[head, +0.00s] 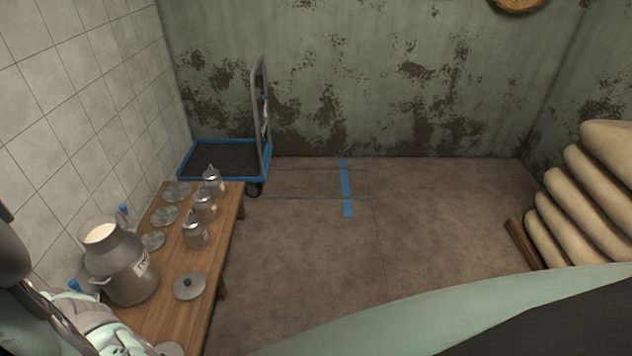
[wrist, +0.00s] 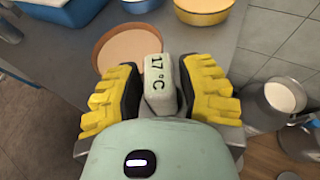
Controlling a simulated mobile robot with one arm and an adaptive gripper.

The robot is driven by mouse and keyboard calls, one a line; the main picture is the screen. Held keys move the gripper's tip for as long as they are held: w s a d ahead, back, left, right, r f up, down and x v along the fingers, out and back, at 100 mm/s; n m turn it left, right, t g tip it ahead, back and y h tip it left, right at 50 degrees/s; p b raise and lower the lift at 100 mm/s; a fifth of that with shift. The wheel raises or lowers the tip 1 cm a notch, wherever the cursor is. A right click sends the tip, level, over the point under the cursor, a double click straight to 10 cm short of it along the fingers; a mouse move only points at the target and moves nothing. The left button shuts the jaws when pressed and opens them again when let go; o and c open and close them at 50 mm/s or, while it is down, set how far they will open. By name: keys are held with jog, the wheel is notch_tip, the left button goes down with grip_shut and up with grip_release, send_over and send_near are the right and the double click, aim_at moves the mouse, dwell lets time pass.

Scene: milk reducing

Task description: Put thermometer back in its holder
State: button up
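The thermometer (wrist: 160,88) is a pale block reading "17 °C" in the wrist view. My gripper (wrist: 157,84), with yellow ridged fingers and dark inner pads, is closed around it, one finger on each side. Below the thermometer are a grey counter and a round tan-filled pan (wrist: 128,48); the gap to them is hard to judge. The thermometer's lower end is hidden. I cannot make out a thermometer holder in either view. In the head view the gripper and thermometer cannot be made out.
A large milk can (head: 125,272) stands on a wooden bench (head: 222,240) at left, with small cans (head: 204,204) and loose lids (head: 188,287). A blue-edged trolley (head: 225,160) stands behind. Stacked sacks (head: 590,205) are at right. The middle floor is clear.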

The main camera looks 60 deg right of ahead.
jog(key=shift+o, duration=1)
jog(key=shift+d, duration=0.1)
jog(key=v, duration=1.2)
